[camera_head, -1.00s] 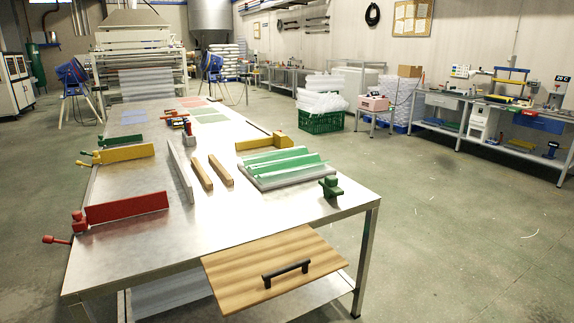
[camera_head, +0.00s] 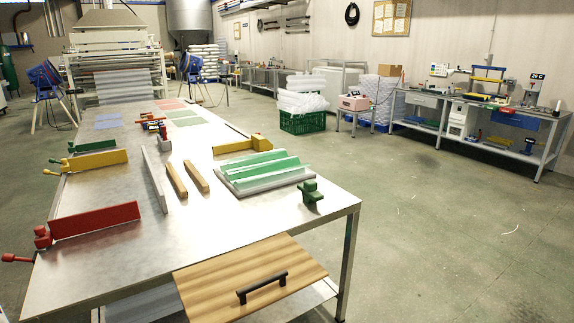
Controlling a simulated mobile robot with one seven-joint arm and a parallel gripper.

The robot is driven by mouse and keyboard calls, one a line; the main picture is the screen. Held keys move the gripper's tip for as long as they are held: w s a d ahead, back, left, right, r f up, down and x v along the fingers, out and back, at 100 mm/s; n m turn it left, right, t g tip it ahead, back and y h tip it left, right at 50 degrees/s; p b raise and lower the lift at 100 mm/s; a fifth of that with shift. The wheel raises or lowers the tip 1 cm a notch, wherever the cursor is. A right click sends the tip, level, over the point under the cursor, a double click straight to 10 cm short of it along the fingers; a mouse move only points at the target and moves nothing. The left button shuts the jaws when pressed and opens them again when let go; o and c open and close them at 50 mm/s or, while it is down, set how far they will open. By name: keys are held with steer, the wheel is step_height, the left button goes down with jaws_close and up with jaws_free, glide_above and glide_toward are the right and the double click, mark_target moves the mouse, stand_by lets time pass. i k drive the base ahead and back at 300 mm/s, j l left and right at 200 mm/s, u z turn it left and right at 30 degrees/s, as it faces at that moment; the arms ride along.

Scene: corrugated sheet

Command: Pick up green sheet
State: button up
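A green corrugated sheet (camera_head: 268,177) lies on a pale grey ribbed base (camera_head: 270,185) near the right edge of the metal table (camera_head: 130,245). Its ridges run roughly left to right. Thin flat green sheets (camera_head: 187,121) also lie further back on the same table. They are small in the picture. My gripper is not in view, so nothing shows of what it may hold.
A green block-like fixture (camera_head: 311,194) stands just right of the corrugated sheet. Two wooden bars (camera_head: 196,176), a metal bar (camera_head: 154,180) and a red clamp (camera_head: 95,221) stand to the left. A wooden board with a black handle (camera_head: 250,278) juts from the table front. Floor to the right is open.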

mark_target(252, 167)
steer(key=i+l+z, duration=0.1)
steer(key=i+z, duration=0.35)
steer(key=z, duration=0.3)
steer(key=i+z, duration=0.35)
steer(key=i+l+z, duration=0.1)
steer(key=i+z, duration=0.35)
steer(key=i, duration=0.55)
steer(key=i+u, duration=0.5)
steer(key=u, duration=0.25)
steer(key=i+l+u, duration=0.1)
steer(key=u, duration=0.25)
steer(key=i+u, duration=0.2)
steer(key=u, duration=0.2)
steer(key=i+u, duration=0.2)
steer(key=u, duration=0.25)
steer(key=i+l+u, duration=0.15)
steer(key=u, duration=0.25)
steer(key=i+j+u, duration=0.25)
steer(key=i, duration=0.35)
